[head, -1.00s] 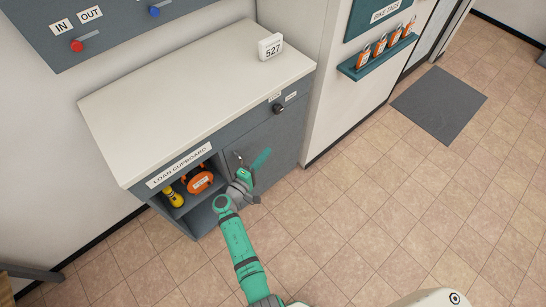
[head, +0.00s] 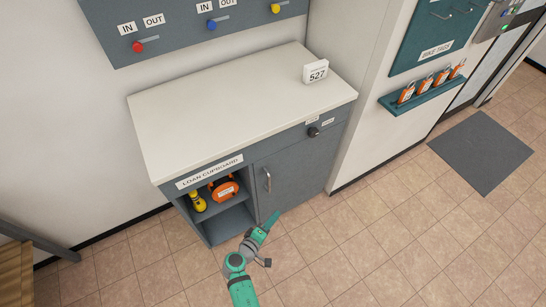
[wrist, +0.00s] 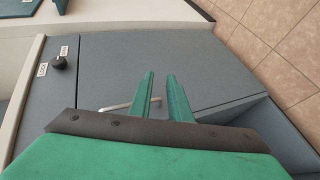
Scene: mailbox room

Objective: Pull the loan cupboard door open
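The loan cupboard door (head: 303,172) is a flat grey panel on the right half of the cupboard and looks closed. Its metal bar handle (head: 268,180) is near the door's left edge. In the wrist view the door (wrist: 135,58) is ahead, and the handle (wrist: 116,107) shows behind the left finger and in the gap between the fingers. My gripper (head: 273,219) is below the handle in the head view and looks apart from it. In the wrist view my gripper (wrist: 161,76) has its two green fingers apart, with nothing held.
A dark knob (head: 314,132) sits above the door. Left of the door are open shelves with an orange item (head: 223,189) and a yellow item (head: 197,202). A 527 sign (head: 316,72) stands on the white top (head: 220,110). Tiled floor (head: 370,240) in front is clear.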

